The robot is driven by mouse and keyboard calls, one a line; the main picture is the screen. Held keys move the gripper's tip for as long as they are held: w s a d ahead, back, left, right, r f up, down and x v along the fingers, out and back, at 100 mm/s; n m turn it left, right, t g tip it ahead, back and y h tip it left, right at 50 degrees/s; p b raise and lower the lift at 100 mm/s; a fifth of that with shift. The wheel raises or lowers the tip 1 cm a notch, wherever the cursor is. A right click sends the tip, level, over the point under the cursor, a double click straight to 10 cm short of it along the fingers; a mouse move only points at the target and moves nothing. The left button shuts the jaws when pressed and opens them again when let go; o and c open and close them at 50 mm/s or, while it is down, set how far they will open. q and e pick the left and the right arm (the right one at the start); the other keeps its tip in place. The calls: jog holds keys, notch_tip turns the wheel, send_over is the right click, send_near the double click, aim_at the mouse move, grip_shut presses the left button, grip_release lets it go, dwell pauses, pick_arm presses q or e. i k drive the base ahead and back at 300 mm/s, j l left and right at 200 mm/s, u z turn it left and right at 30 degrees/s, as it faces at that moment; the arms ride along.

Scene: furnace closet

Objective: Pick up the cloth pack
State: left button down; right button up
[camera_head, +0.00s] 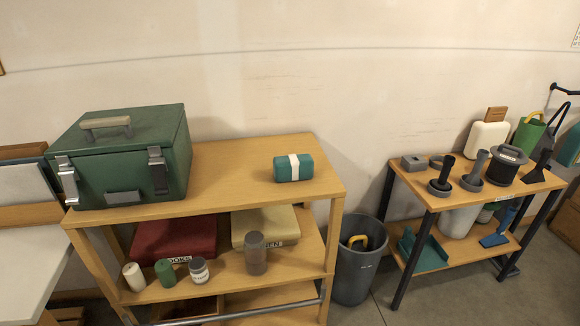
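A small teal pack with a white band (293,168), which looks like the cloth pack, lies on the top board of the wooden shelf unit (232,180). It is near the right end of that board, and nothing touches it. Neither of my grippers shows in the head view.
A green latched box (124,160) stands on the left of the same board, with bare wood between it and the pack. Jars and boxes fill the shelf below. A grey bin (355,275) stands right of the unit, then a second wooden shelf (432,188) with tools.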

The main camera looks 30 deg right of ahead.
aim_at(289, 168)
jog(key=i+j+z, duration=0.15)
jog(key=j, duration=0.15)
jog(key=i+j+z, duration=0.15)
jog(key=j, duration=0.2)
jog(key=j+z, duration=0.2)
jog(key=i+j+z, duration=0.15)
jog(key=j, duration=0.35)
